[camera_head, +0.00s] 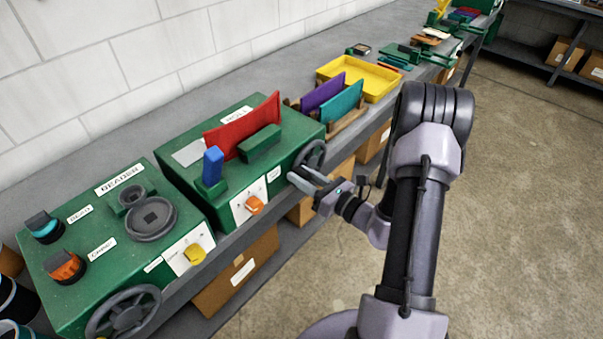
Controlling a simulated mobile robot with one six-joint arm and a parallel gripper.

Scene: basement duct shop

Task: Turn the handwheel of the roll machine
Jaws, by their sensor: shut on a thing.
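The roll machine (180,180) is a green box on the bench, labelled ROLL, with a red upright sheet (243,125) and a small blue block (213,163) on top. Its dark handwheel (320,151) is on the right side and seen at a steep angle. My gripper (298,176) is at the lower front part of the handwheel, shut on it. The exact contact with the wheel is small and partly hidden by the fingers. An orange switch (254,205) sits on a white plate on the machine's front.
A second green machine labelled BEADER (85,250), with its own dark handwheel (124,314), stands at left. To the right are purple (322,94) and teal (342,108) panels and a yellow tray (380,82). Cardboard boxes (237,272) are under the bench. The floor at right is clear.

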